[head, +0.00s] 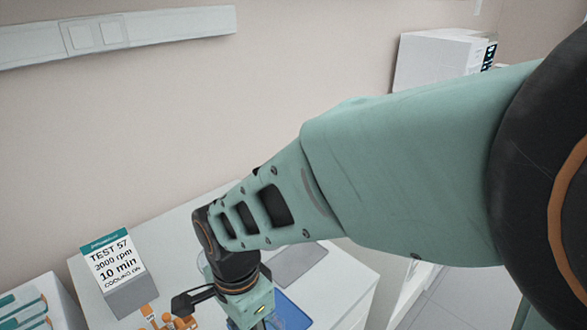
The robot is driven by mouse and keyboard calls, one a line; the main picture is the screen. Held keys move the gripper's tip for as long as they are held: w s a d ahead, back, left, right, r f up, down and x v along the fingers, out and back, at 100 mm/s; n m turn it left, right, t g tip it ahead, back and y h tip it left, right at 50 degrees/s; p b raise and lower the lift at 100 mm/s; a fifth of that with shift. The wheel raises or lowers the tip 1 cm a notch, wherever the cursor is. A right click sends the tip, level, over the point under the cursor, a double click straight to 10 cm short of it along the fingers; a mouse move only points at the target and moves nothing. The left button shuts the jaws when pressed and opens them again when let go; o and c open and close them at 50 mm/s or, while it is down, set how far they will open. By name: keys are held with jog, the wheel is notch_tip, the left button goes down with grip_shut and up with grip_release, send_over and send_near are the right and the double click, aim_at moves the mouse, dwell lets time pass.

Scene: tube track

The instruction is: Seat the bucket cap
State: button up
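My gripper (247,307) is at the bottom edge of the head view, over the white bench. Only its upper body shows. Its fingertips are below the frame, so I cannot see whether it is open or holds anything. I cannot make out the bucket cap or a bucket. Part of an orange object (160,319) with rounded pieces shows on the bench left of my gripper, cut off by the lower edge. A clear, see-through item is partly hidden behind my wrist.
A sign (115,264) reading "TEST 57" and "10 min" stands at the bench's left. A blue tray (292,314) and a grey mat (300,260) lie right of my gripper. The white bench (345,280) is bare near its right edge. A white box-shaped device (435,58) stands at the back right.

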jog(key=shift+r, duration=1.9)
jog(key=shift+a+f, duration=0.1)
jog(key=shift+a, duration=0.1)
